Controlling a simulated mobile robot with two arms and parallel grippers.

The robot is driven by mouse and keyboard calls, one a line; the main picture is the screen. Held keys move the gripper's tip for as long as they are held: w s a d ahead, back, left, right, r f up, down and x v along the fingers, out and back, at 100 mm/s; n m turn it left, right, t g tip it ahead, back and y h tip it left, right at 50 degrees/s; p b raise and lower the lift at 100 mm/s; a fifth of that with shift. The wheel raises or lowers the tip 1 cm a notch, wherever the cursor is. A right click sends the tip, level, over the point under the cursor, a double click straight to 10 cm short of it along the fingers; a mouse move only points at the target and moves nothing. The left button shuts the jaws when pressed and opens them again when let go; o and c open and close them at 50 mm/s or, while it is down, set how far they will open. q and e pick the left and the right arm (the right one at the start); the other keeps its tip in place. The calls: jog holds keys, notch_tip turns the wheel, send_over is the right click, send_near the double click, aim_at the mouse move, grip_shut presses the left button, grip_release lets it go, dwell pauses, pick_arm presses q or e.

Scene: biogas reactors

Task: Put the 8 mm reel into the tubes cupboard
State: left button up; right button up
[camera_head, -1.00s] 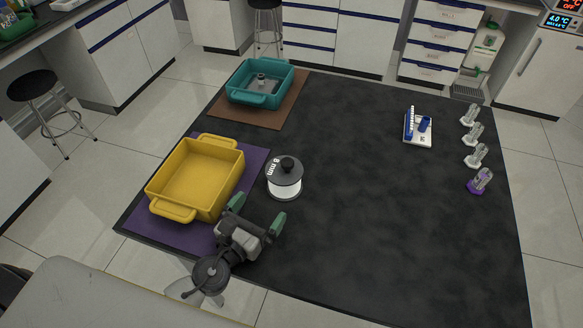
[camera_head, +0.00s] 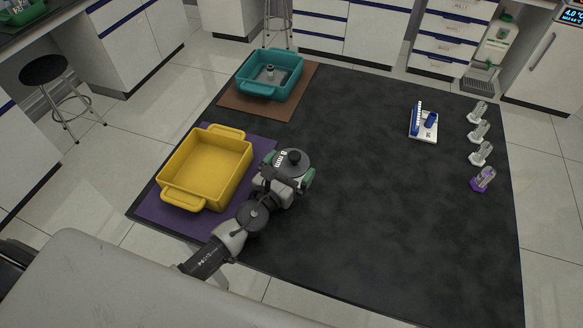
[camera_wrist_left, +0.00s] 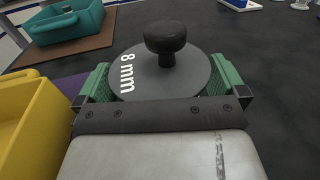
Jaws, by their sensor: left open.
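The 8 mm reel (camera_head: 291,160) has a dark grey top marked "8 mm" and a black knob. It stands upright on the black table, just right of the purple mat. My left gripper (camera_head: 288,174) is open around it, with one green finger on each side. In the left wrist view the reel (camera_wrist_left: 160,74) sits between the green fingers of the gripper (camera_wrist_left: 161,85); I cannot tell whether they touch it. The lower part of the reel is hidden by the gripper. The tubes cupboard cannot be made out by any label. My right gripper is not in view.
A yellow tray (camera_head: 247,172) stands on the purple mat (camera_head: 152,208), close left of my gripper. A teal tray (camera_head: 262,90) stands on a brown mat behind. A white-and-blue rack (camera_head: 424,128) and several clear pieces (camera_head: 480,153) stand at right. The table's middle is clear.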

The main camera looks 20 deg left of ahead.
pick_arm(q)
jog(key=shift+s, duration=0.1)
jog(key=c, duration=0.7)
jog(key=shift+r, duration=0.1)
